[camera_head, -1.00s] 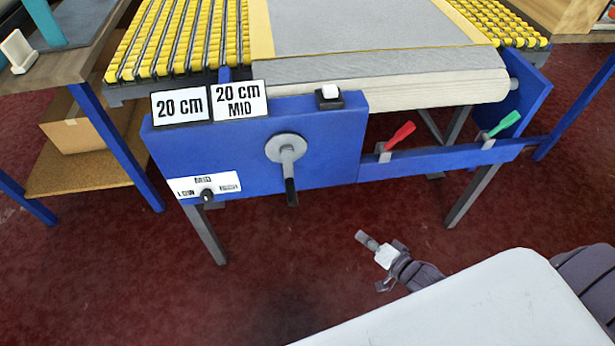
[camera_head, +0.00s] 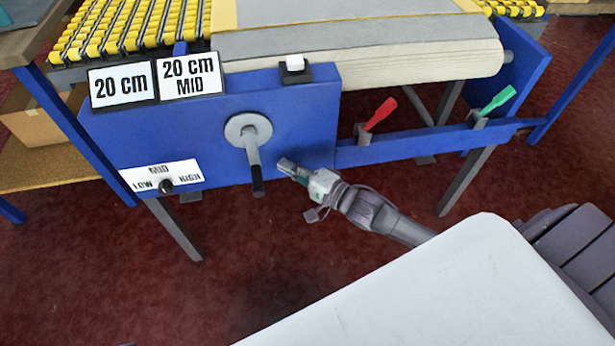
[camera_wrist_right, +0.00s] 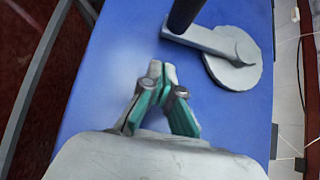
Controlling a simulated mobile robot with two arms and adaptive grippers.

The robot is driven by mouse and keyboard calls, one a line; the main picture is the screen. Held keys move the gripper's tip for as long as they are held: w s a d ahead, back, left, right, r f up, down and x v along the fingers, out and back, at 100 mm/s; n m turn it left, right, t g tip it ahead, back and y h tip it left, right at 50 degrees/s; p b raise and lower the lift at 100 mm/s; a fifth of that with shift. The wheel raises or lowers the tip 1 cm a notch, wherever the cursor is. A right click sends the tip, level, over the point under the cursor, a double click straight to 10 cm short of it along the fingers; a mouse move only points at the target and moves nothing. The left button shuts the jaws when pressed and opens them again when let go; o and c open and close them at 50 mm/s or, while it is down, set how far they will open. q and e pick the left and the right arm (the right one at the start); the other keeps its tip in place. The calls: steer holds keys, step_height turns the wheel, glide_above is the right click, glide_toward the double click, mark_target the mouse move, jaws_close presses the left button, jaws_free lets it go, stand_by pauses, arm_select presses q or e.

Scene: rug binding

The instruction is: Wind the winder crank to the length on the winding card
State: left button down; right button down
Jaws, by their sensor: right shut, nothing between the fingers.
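The winder crank (camera_head: 252,149) is a grey disc and arm on the blue front panel (camera_head: 208,130). Its arm points down and ends in a black handle (camera_head: 257,188). My right gripper (camera_head: 283,164) is shut and empty just right of the handle, apart from it in the picture. In the right wrist view, my right gripper (camera_wrist_right: 162,68) has its fingertips together before the blue panel, with the crank (camera_wrist_right: 225,50) and its dark handle (camera_wrist_right: 184,14) above and to the right. Cards reading "20 cm" (camera_head: 122,83) and "20 cm MID" (camera_head: 191,77) stand on the panel's top edge. My left gripper is out of view.
A LOW/MID/HIGH selector knob (camera_head: 166,185) is at the panel's lower left. A white button (camera_head: 295,63) sits on top. A red lever (camera_head: 378,116) and a green lever (camera_head: 496,101) stand on the rail to the right.

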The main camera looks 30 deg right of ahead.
mark_target(254, 164)
steer(key=shift+w+a, duration=0.2)
steer(key=shift+a, duration=0.7)
steer(key=shift+w+a, duration=0.15)
steer(key=shift+a, duration=0.7)
steer(key=shift+w+a+f+m+t+b, duration=0.15)
steer(key=shift+a+m+b, duration=0.15)
steer(key=shift+a, duration=0.15)
steer(key=shift+w+a+m+t+b, duration=0.15)
steer(key=shift+a+m+b, duration=0.1)
steer(key=shift+a, duration=0.2)
steer(key=shift+s, duration=0.1)
